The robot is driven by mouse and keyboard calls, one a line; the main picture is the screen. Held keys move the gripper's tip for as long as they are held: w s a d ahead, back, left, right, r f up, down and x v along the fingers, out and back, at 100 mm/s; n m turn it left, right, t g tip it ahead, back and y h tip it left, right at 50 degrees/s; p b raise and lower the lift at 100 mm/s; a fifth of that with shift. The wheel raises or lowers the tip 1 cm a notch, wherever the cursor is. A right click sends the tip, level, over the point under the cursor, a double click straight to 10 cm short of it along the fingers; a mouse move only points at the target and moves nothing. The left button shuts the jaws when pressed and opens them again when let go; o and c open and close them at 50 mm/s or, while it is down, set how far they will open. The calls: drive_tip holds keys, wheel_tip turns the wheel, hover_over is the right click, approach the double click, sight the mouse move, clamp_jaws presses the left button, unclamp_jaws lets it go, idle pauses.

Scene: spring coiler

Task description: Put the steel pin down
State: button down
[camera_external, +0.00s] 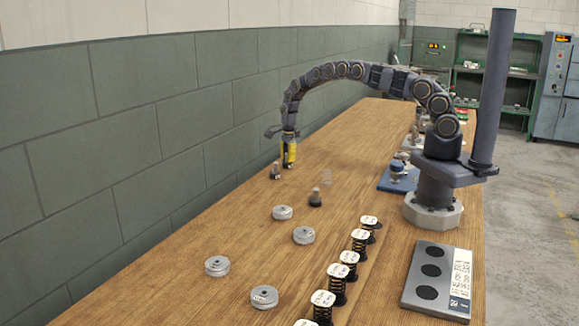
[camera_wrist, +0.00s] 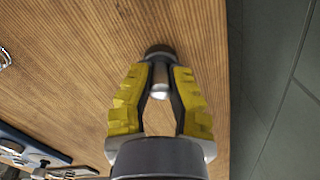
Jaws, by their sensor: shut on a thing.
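My gripper (camera_external: 289,164) is low over the table's wall side, fingers pointing down. Its yellow fingers, also in the wrist view (camera_wrist: 161,80), are shut on a bright steel pin (camera_wrist: 159,82). A dark round end (camera_wrist: 159,49) shows just beyond the fingertips; I cannot tell if it belongs to this pin or to a separate thing. In the external view a small grey pin with a dark base (camera_external: 275,171) stands just left of the gripper. Another like it (camera_external: 315,198) stands nearer the camera. Whether the held pin touches the table is unclear.
A pale spring (camera_external: 326,178) stands right of the gripper. Several grey discs (camera_external: 303,235) and a row of white-topped black springs (camera_external: 349,259) are nearer the camera. A panel with dark round pads (camera_external: 432,270) lies at right. The wall is close to the gripper.

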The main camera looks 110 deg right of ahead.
drive_tip(key=c, duration=1.2)
unclamp_jaws()
drive_tip(key=shift+o, duration=0.2)
wheel_tip(320, 180, up, 12)
drive_tip(key=shift+s, duration=0.2)
